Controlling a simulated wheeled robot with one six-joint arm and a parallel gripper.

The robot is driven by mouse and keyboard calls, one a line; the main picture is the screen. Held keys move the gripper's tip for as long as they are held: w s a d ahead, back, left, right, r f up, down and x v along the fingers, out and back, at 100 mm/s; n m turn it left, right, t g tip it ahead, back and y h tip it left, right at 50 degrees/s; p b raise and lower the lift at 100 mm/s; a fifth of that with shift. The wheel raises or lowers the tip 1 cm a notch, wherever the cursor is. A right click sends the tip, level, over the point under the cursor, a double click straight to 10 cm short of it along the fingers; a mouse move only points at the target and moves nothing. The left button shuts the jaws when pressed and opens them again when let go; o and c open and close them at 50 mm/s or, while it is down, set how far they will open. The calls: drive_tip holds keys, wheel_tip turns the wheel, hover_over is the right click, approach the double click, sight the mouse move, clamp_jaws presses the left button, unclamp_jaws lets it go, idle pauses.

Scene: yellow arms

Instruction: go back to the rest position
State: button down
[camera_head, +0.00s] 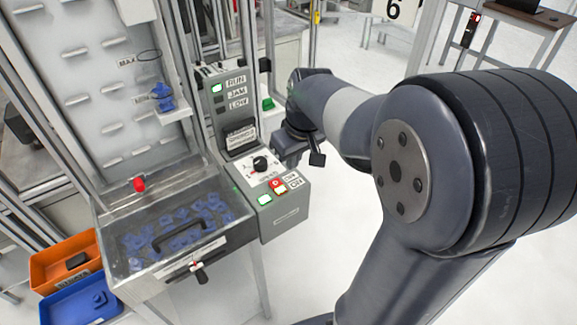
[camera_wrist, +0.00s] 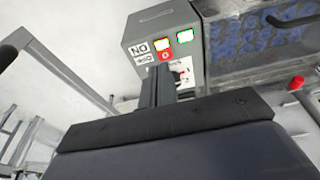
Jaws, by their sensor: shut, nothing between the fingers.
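My gripper (camera_wrist: 158,82) shows in the wrist view as dark fingers shut together, with nothing held. They point towards the control box (camera_wrist: 133,32) and cover part of its panel. In the head view my gripper (camera_head: 290,150) is a dark shape just right of the control box (camera_head: 291,217), partly hidden by my wrist. I cannot tell whether it touches the box. The box carries a black knob (camera_head: 260,163), a red button (camera_head: 275,183), a yellow lit button (camera_head: 280,190) and a green lit button (camera_head: 264,199).
A clear-lidded bin (camera_head: 215,246) of blue parts stands left of the box. A status panel (camera_head: 216,112) has a green light by RUN. Orange (camera_head: 45,270) and blue (camera_head: 55,309) trays lie lower left.

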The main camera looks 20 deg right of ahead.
drive_tip(key=shift+s+d+r, duration=0.1)
drive_tip(key=shift+s+r, duration=0.15)
drive_tip(key=shift+r, duration=0.3)
drive_tip(key=shift+f, duration=0.1)
hover_over(282, 191)
drive_tip(key=s, duration=0.1)
drive_tip(key=f, duration=1)
drive_tip(key=shift+d, duration=0.2)
drive_tip(key=shift+w+f+b, duration=0.2)
drive_tip(key=shift+b, duration=0.15)
drive_tip(key=shift+w+a+r+b, duration=0.15)
drive_tip(key=shift+w+a+b, duration=0.15)
drive_tip(key=shift+b, duration=0.7)
drive_tip(key=shift+w+r, duration=0.1)
drive_tip(key=shift+r, duration=0.45)
drive_tip(key=shift+s+d+r, duration=0.1)
drive_tip(key=shift+s+r, duration=0.1)
drive_tip(key=shift+r, duration=0.4)
drive_tip(key=shift+f, duration=0.1)
